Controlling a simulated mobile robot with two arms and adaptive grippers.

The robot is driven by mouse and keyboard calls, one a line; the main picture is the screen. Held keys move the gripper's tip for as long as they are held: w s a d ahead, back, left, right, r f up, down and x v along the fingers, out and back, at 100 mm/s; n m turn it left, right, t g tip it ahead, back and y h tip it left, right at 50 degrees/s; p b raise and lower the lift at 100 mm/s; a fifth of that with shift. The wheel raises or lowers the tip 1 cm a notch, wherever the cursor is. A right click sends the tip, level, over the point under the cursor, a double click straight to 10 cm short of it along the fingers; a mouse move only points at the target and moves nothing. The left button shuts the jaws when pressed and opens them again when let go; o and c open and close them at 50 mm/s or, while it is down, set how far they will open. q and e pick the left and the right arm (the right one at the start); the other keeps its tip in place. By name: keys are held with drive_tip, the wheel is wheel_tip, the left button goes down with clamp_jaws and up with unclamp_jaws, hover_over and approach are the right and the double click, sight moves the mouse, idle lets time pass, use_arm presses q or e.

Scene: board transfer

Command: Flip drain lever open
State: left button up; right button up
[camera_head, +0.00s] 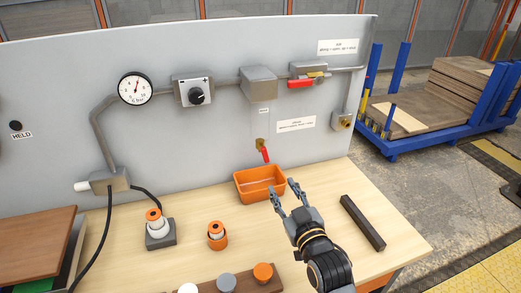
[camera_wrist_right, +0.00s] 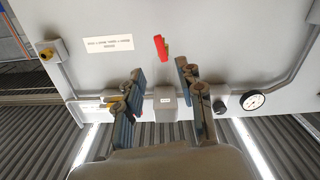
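The drain lever (camera_head: 265,155) is a small red handle hanging from a brass valve (camera_head: 260,143) on the grey panel, above an orange bin (camera_head: 258,183). It slants down and slightly right. My right gripper (camera_head: 282,187) is open and empty, in front of the bin's right side and lower than the lever in the head view. In the right wrist view the red lever (camera_wrist_right: 160,46) shows between and beyond the two spread fingers (camera_wrist_right: 160,70), apart from both. My left gripper is not in view.
A second red-handled valve (camera_head: 300,84) sits higher on the panel, with a gauge (camera_head: 135,88) and a knob box (camera_head: 194,92) to the left. A dark bar (camera_head: 362,222) lies right of my right arm. Orange-and-white parts (camera_head: 217,236) stand on the wooden table (camera_head: 330,205).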

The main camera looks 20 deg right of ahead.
drive_tip(key=p, duration=0.1)
approach(266, 158)
drive_tip(key=w, duration=0.2)
drive_tip(key=w+p, duration=0.1)
drive_tip(key=w, duration=0.5)
drive_tip(key=shift+w+a+f, duration=0.1)
drive_tip(key=shift+w, duration=0.55)
drive_tip(key=shift+c, duration=0.4)
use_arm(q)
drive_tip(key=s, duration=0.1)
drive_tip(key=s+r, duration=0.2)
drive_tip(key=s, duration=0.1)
use_arm(e)
clamp_jaws()
